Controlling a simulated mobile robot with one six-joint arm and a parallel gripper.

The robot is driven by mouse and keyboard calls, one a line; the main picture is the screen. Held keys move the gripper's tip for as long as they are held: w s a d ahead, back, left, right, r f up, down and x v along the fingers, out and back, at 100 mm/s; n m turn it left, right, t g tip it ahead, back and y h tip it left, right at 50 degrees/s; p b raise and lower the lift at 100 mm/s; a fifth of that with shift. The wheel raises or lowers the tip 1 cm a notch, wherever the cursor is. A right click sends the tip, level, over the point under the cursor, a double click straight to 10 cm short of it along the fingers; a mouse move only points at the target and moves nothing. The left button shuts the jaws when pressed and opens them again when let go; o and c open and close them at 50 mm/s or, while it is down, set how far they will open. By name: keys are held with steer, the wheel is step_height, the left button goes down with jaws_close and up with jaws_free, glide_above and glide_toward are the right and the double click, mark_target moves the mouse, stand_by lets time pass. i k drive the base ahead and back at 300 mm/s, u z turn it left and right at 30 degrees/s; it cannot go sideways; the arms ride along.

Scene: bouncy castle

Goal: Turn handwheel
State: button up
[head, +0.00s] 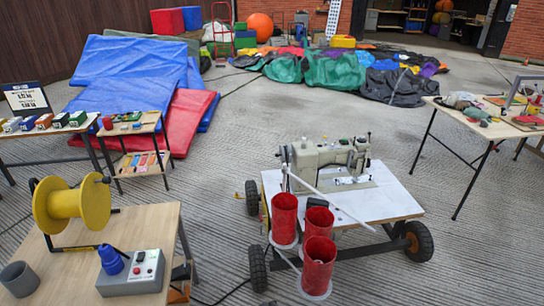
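A cream sewing machine (330,158) stands on a white-topped wheeled trolley (385,198) right of centre. A dark rounded part at the machine's left end (284,154) looks like its handwheel, seen small and nearly edge-on; I cannot be sure. A yellow reel (72,205) stands on a wooden table at lower left, with a dark knob (97,178) at its upper right. My gripper is not in this view.
A grey control box (132,275) with a blue part sits on the reel's table (160,225). Work tables flank both sides. Open paved floor (225,160) lies between.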

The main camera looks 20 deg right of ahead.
mark_target(281, 154)
steer(key=i, duration=1.55)
steer(key=u, duration=0.05)
